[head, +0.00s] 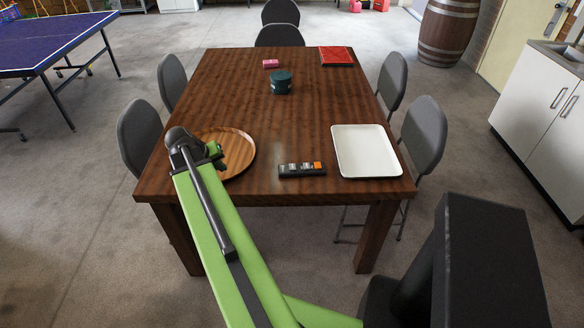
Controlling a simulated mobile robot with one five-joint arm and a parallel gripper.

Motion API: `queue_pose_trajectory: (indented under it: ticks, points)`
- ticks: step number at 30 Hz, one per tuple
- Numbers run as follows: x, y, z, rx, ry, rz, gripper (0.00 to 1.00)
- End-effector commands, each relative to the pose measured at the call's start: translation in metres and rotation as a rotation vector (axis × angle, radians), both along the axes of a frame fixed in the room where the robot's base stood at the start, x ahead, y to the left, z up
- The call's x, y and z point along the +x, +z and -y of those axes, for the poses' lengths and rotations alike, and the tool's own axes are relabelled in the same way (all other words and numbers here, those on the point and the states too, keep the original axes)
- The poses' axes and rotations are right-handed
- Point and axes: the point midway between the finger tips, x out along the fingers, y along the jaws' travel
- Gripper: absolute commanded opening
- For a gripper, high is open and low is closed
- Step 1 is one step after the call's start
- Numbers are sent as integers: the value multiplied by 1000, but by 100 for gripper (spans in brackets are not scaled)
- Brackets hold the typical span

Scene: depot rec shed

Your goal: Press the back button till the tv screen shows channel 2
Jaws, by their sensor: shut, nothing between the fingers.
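A small black control bar (302,170) lies flat on the near part of the wooden table. It has several pale buttons in a row and an orange one at its right end. Labels on the buttons are too small to read, so I cannot tell which is back. The tv screen is not in view. My gripper (184,143) is the dark end of my green arm, over the table's near left edge. It is shut and empty, left of the control bar and apart from it. Its fingertips are hard to make out.
A round wooden tray (238,150) lies partly behind my gripper. A white tray (366,151) lies right of the control bar. A dark green tin (281,82), a pink block (270,63) and a red book (337,56) are farther back. Chairs surround the table (225,100).

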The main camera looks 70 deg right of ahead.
Motion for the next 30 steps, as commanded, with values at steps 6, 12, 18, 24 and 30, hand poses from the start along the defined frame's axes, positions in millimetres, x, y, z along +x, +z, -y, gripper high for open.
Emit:
queue_pose_trajectory:
  ticks: [6, 12, 18, 24, 30]
  points:
    - [-105, 18, 108, -145, -214, -15, 0]
    - [-176, 31, 159, -232, -329, -33, 0]
    - [-196, 35, 171, -257, -360, -41, 0]
    - [-195, 35, 170, -256, -359, -41, 0]
    - [-195, 30, 170, -255, -357, -40, 0]
